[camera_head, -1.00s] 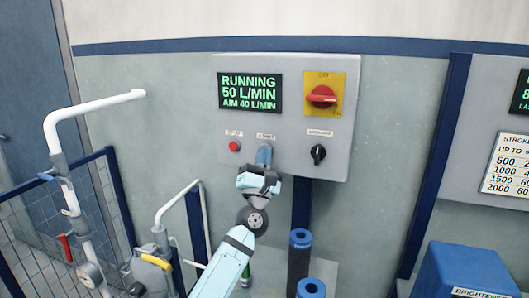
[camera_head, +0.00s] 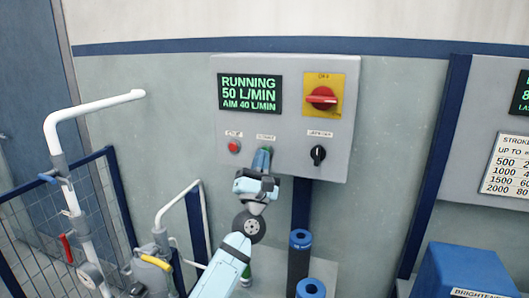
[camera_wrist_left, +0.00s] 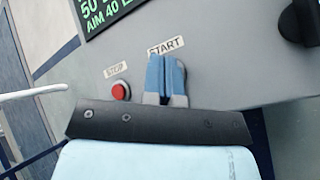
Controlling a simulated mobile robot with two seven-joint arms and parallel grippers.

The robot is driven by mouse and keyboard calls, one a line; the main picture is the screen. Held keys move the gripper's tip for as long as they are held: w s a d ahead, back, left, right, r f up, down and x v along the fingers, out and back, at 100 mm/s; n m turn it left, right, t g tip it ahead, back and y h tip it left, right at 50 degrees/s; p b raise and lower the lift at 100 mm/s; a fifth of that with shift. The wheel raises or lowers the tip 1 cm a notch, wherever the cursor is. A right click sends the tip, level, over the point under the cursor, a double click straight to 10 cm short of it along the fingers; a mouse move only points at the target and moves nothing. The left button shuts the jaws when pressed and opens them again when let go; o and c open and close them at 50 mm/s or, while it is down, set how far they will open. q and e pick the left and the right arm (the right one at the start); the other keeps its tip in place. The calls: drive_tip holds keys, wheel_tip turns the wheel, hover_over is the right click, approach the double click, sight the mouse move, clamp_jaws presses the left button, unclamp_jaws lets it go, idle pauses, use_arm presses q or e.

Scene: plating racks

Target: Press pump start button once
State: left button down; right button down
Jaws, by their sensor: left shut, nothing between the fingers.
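The grey control panel (camera_head: 205,120) hangs on the wall, and its display (camera_head: 249,92) reads "RUNNING 50 L/MIN AIM 40 L/MIN". My left gripper (camera_head: 262,152) is shut and empty, with its fingertips just below the START label (camera_wrist_left: 166,45). The fingers also show in the left wrist view (camera_wrist_left: 166,72). They hide the start button, so I cannot tell whether they touch it. The red stop button (camera_head: 234,146) is to the left of the fingers and shows in the left wrist view (camera_wrist_left: 120,91). My right gripper is in neither view.
A red rotary switch (camera_head: 321,97) on a yellow plate and a black selector knob (camera_head: 318,154) are on the panel's right side. White pipes (camera_head: 95,108) with valves stand at left. Blue-topped cylinders (camera_head: 300,240) stand below the panel, and a blue box (camera_head: 465,270) is at right.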

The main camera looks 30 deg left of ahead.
use_arm(q)
drive_tip(key=shift+s+d+p, duration=0.15)
drive_tip(key=shift+s+d, duration=0.05)
drive_tip(key=shift+s, duration=0.65)
drive_tip(key=shift+s+d+p, duration=0.2)
drive_tip(key=shift+s, duration=0.6)
drive_tip(key=shift+s+d+p, duration=0.15)
drive_tip(key=shift+s+d, duration=0.05)
drive_tip(key=shift+s, duration=0.65)
